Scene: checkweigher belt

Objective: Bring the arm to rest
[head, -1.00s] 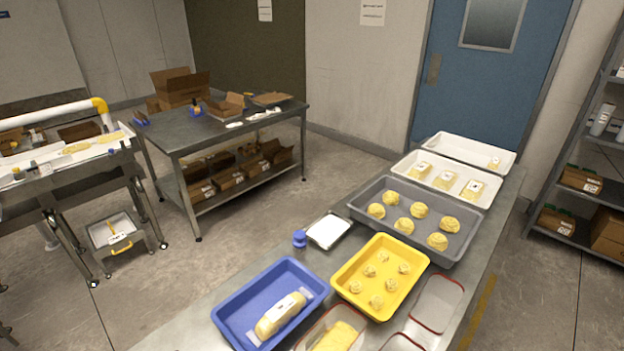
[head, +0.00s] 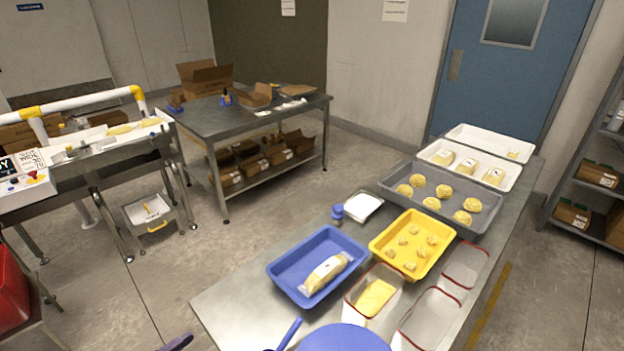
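Neither of my grippers shows in the head view, and no part of an arm can be made out for sure. The steel table (head: 232,301) in front holds a blue tray (head: 287,271) with a wrapped loaf-shaped pack (head: 326,273) lying in it. To its right is a yellow tray (head: 387,249) with several small dough-coloured pieces. Behind that, a grey tray (head: 448,213) holds several larger round pieces.
White trays (head: 458,143) stand at the table's far end. Red-rimmed clear containers (head: 465,264) and a round blue thing (head: 343,339) are near the front. A second steel table (head: 230,118) stands behind, the belt machine (head: 100,157) at left. Open floor lies between.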

